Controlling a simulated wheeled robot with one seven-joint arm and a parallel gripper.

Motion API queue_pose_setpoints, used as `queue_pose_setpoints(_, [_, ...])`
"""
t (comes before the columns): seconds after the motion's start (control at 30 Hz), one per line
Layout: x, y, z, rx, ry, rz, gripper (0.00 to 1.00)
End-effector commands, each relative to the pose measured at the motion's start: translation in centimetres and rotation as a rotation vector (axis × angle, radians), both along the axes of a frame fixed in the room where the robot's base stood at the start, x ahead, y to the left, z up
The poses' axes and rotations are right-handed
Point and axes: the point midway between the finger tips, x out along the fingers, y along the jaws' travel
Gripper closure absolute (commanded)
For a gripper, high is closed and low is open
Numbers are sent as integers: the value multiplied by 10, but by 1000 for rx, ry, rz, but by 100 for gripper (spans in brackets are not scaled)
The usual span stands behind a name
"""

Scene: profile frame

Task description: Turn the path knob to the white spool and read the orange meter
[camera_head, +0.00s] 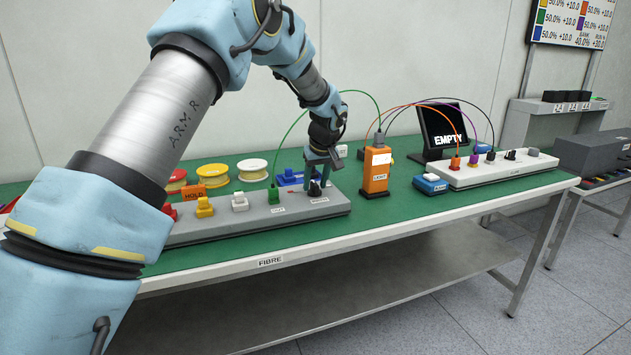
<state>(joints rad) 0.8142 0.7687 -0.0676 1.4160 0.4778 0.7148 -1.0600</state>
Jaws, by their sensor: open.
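The orange meter (375,171) stands upright on the green bench, with a pale label low on its front and a cable at its top. The white spool (253,169) lies flat behind the long grey panel (275,219). A small dark knob (315,189) sits near the right end of that panel, partly hidden by my gripper; its label and pointing direction are too small to read. My gripper (317,184) points down at this knob with open jaws, its fingers beside it. I cannot tell whether they touch it.
Red (176,181) and yellow (214,174) spools lie left of the white one, near an orange HOLD block (187,194). Coloured plugs stand on the grey panel. A screen (444,128) reads EMPTY. A white strip (483,171) carries cables at right. Green bench (400,203) is clear in front of the meter.

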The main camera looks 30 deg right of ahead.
Motion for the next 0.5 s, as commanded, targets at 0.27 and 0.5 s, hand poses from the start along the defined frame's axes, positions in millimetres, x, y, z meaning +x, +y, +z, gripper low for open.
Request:
queue_pose_setpoints(0.27, [0, 0, 0, 0, 0, 0, 59])
queue_pose_setpoints(0.5, [0, 0, 0, 0, 0, 0, 86])
